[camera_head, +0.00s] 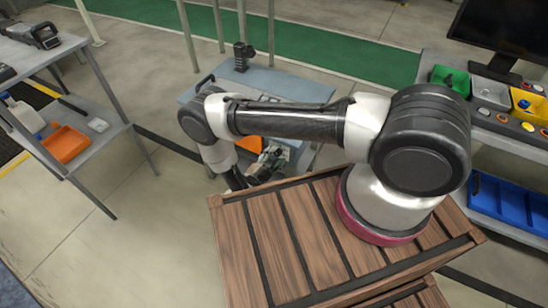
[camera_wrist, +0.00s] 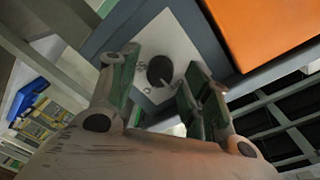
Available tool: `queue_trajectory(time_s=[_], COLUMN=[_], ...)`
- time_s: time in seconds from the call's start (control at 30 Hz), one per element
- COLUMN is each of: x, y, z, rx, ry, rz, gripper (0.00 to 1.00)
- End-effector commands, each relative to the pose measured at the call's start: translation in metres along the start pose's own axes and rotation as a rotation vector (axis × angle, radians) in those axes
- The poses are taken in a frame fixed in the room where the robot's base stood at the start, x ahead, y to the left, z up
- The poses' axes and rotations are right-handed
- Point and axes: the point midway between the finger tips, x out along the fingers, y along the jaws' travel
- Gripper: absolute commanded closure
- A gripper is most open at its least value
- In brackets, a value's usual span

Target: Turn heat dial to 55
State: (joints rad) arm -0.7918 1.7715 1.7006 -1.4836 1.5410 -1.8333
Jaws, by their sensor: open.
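The heat dial (camera_wrist: 160,71) is a dark round knob with a pale pointer mark, on a white plate (camera_wrist: 178,48) with small printed marks. The marks are too blurred to read, so its setting cannot be told. My gripper (camera_wrist: 163,62) is open in the wrist view, with one green-grey finger on each side of the dial. A gap shows between the knob and each finger. In the head view my gripper (camera_head: 268,163) is small and partly hidden by my arm, at the front of a blue-grey bench; the dial cannot be made out there.
An orange panel (camera_wrist: 265,28) lies right of the dial plate. The blue-grey bench (camera_head: 290,86) carries a dark device (camera_head: 242,56). A shelf with an orange bin (camera_head: 65,144) stands left; a table with coloured bins (camera_head: 492,92) stands right. Open floor lies at left.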

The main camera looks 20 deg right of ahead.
Motion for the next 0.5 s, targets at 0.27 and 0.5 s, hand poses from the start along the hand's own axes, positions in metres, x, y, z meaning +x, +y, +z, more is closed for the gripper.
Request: queue_trajectory(time_s=[0.27, 0.5], x=[-0.0003, -0.0003], y=[0.0000, 0.0001], z=[0.0000, -0.0001], rx=[0.000, 0.002], ry=[0.000, 0.000], rz=[0.000, 0.001], gripper=[0.84, 0.99])
